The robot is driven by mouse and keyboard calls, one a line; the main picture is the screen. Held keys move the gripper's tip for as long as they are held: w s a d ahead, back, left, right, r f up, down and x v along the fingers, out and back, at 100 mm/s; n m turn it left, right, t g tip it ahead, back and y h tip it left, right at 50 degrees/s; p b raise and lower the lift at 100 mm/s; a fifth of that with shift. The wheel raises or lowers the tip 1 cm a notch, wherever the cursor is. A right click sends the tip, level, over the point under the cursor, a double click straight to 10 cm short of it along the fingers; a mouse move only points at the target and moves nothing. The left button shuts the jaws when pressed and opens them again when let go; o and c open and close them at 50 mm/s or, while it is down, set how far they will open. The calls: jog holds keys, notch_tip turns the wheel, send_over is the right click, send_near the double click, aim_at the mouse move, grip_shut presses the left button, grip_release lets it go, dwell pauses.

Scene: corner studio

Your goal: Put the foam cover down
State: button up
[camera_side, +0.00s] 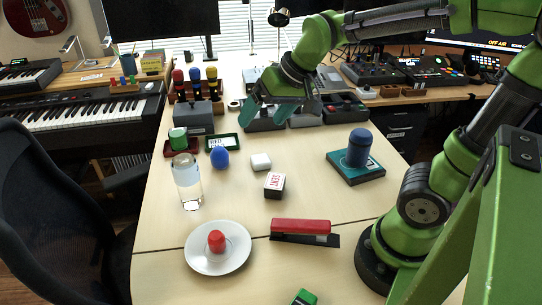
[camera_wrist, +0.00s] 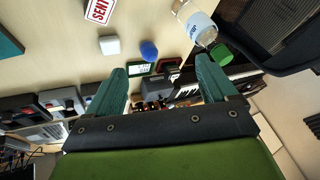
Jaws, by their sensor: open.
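A blue rounded foam cover (camera_side: 220,158) stands on the table beside the small green-framed pad; it also shows in the wrist view (camera_wrist: 149,51). A red rounded piece like another foam cover (camera_side: 216,241) stands on the white plate (camera_side: 240,264). My gripper (camera_side: 280,108) is open, with nothing between its fingers. It is above the back of the table, behind and to the right of the blue cover. In the wrist view the two teal fingers (camera_wrist: 162,67) are spread apart, and the blue cover shows beyond them, touching neither.
A clear bottle (camera_side: 187,182), a white block (camera_side: 261,161), a stamp marked SENT (camera_side: 274,185) and a red stapler (camera_side: 304,230) stand on the table. A blue cylinder (camera_side: 359,148) is on a teal box (camera_side: 366,172). Audio equipment lines the back.

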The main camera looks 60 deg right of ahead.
jog(key=s+a+t, duration=0.1)
jog(key=s+a, duration=0.1)
jog(key=s, duration=0.7)
jog(key=shift+s+n+y, duration=0.15)
jog(key=shift+n+y, duration=0.15)
jog(key=shift+y, duration=0.1)
jog(key=shift+r, duration=0.15)
dwell(0.4)
